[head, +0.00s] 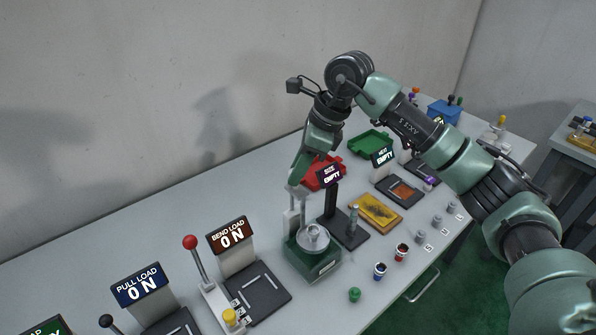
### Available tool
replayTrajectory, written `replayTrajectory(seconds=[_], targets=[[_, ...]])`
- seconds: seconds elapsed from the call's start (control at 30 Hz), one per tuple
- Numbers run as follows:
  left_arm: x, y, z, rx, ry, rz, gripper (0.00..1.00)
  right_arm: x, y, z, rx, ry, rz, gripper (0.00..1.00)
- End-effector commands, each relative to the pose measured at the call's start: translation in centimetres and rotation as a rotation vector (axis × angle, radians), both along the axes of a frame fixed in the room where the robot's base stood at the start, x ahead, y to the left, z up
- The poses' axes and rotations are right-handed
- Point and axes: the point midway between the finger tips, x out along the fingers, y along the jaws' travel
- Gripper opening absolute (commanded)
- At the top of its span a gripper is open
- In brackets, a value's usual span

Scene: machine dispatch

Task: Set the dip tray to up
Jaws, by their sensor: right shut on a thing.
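What looks like the dip station is a dark green base (314,262) with a pale upright post (291,224) and a round metal dish (313,237) at the front of the table's middle. My right gripper (296,190) points down at the top of the post, shut on what looks like its handle. The gripped part is small and mostly hidden by the fingers, so I cannot clearly tell the tray's height. My left gripper is not in view.
Left of the station stand a red-knobbed lever (190,242), a "BEND LOAD ON" sign (228,236) and a "PULL LOAD ON" sign (140,285). Right are a dark stand (332,207), a yellow tray (377,212) and several small pegs.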

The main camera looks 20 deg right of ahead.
Motion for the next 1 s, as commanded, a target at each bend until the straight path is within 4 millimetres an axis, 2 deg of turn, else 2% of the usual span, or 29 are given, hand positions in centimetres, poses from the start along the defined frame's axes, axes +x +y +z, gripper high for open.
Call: replayTrajectory(seconds=[0.07, 0.1, 0.13, 0.17, 0.43, 0.57, 0.9, 1.0], targets=[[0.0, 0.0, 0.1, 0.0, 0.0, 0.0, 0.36, 0.3, 0.0, 0.7, 0.008, -0.017, -0.005, 0.0], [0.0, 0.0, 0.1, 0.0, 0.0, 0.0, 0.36, 0.4, 0.0, 0.8, 0.008, -0.018, -0.005, 0.37], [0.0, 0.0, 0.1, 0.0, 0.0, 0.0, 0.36, 0.3, 0.0, 0.8, 0.008, -0.018, -0.005, 0.46], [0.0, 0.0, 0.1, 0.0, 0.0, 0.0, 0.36, 0.3, 0.0, 0.7, 0.008, -0.017, -0.005, 0.48], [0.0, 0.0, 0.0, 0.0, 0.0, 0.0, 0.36, 0.2, 0.0, 0.4, 0.005, -0.011, -0.003, 0.48], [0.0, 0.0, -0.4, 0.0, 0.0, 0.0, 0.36, 0.1, -0.3, 1.0, 0.004, -0.011, -0.003, 0.48], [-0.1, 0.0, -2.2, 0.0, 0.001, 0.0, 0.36, -0.8, -2.2, 6.1, 0.006, -0.016, -0.005, 0.48], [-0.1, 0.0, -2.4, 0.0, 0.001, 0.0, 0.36, -1.0, -2.6, 7.1, 0.005, -0.014, -0.006, 0.48]])
